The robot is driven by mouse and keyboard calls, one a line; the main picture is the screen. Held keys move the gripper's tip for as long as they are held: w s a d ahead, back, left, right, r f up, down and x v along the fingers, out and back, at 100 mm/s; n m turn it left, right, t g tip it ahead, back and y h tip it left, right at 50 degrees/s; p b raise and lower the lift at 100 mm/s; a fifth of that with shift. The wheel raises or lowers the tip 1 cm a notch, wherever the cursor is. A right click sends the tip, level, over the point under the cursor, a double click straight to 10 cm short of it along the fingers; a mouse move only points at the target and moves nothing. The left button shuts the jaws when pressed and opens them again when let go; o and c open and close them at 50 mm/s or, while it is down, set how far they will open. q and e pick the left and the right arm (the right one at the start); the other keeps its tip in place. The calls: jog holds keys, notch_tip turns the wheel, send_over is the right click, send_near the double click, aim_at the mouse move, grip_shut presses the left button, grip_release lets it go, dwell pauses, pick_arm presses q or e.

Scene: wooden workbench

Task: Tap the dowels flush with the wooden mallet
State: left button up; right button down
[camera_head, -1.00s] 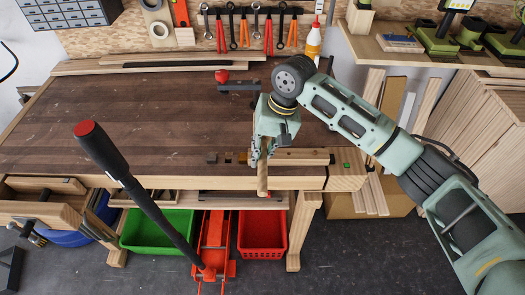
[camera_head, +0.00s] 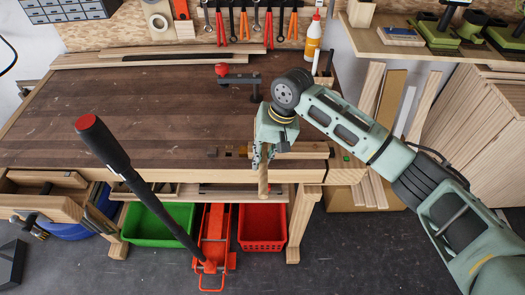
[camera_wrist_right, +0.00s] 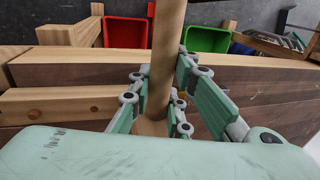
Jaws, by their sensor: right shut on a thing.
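My right gripper (camera_head: 262,155) is over the front edge of the workbench and shut around a round wooden handle (camera_head: 263,182), which I take for the mallet's. The handle sticks out past the bench edge. In the right wrist view the fingers (camera_wrist_right: 160,105) close on the handle (camera_wrist_right: 167,45); a pale wooden part (camera_wrist_right: 150,127) shows at its lower end, but the mallet head is not clearly seen. A pale wooden strip (camera_wrist_right: 65,100) beside the gripper has brown round spots, perhaps the dowels (camera_wrist_right: 93,108); their height cannot be told. My left gripper is not in view.
The dark benchtop (camera_head: 130,110) is mostly clear at left. A black clamp with a red knob (camera_head: 222,70) stands at the back. A red jack (camera_head: 214,245) with a long black lever (camera_head: 150,195) rises in front, between green (camera_head: 160,222) and red (camera_head: 262,225) bins.

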notch_tip(320, 180, up, 4)
jog(key=p, duration=0.3)
jog(key=shift+w+p, duration=0.1)
jog(key=shift+p, duration=0.3)
jog(key=shift+f, duration=0.15)
